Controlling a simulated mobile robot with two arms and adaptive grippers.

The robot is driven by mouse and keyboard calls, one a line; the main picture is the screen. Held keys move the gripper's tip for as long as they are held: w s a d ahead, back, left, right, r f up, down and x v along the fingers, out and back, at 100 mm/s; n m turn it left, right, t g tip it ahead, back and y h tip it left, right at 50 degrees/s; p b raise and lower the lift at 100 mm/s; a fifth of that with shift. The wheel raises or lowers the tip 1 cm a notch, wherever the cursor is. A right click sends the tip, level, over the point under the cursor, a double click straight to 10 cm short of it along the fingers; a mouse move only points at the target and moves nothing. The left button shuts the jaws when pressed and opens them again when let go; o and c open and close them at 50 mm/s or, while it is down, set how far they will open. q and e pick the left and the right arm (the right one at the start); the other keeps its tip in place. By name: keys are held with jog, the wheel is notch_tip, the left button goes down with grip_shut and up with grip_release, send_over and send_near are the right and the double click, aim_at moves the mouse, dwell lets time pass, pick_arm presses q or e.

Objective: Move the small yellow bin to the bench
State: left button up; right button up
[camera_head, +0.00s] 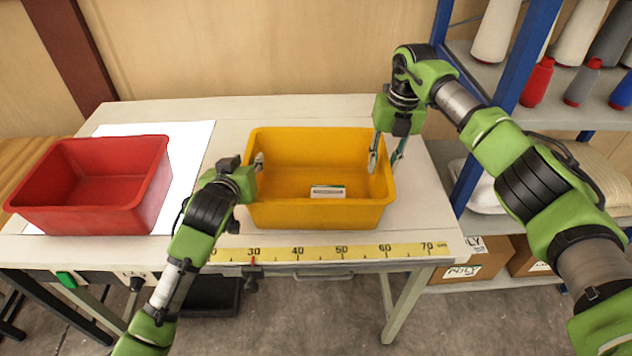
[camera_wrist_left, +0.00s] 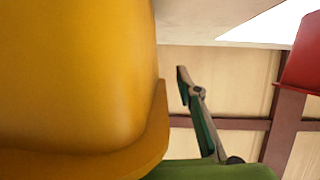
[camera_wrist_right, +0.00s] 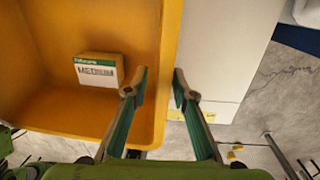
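The yellow bin (camera_head: 320,213) stands upright on a pale worktable (camera_head: 440,215) and holds a small white-and-green box marked MEDIUM (camera_wrist_right: 97,70). My left gripper (camera_head: 254,163) is at the bin's left wall. In the left wrist view one finger shows outside the bin (camera_wrist_left: 75,75), with a gap to its rim; the other finger is hidden by the wall. My right gripper (camera_head: 386,158) is over the bin's right wall. In the right wrist view its open fingers (camera_wrist_right: 157,88) straddle that wall, one inside and one outside.
A red bin (camera_head: 100,215) stands on a white sheet (camera_head: 190,150) at the table's left. A yellow measuring tape (camera_head: 345,251) runs along the front edge. A blue-framed shelf (camera_head: 515,60) with thread cones and cardboard boxes (camera_head: 475,262) stands close on the right.

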pick_arm(q)
jog(key=c, duration=0.7)
pick_arm(e)
jog(key=c, duration=0.7)
pick_arm(q)
grip_shut()
jog(key=shift+d, duration=0.1)
jog(key=shift+d+r, duration=0.1)
jog(key=shift+r, duration=0.05)
pick_arm(e)
jog(key=shift+a+r, duration=0.1)
jog(key=shift+r, duration=0.05)
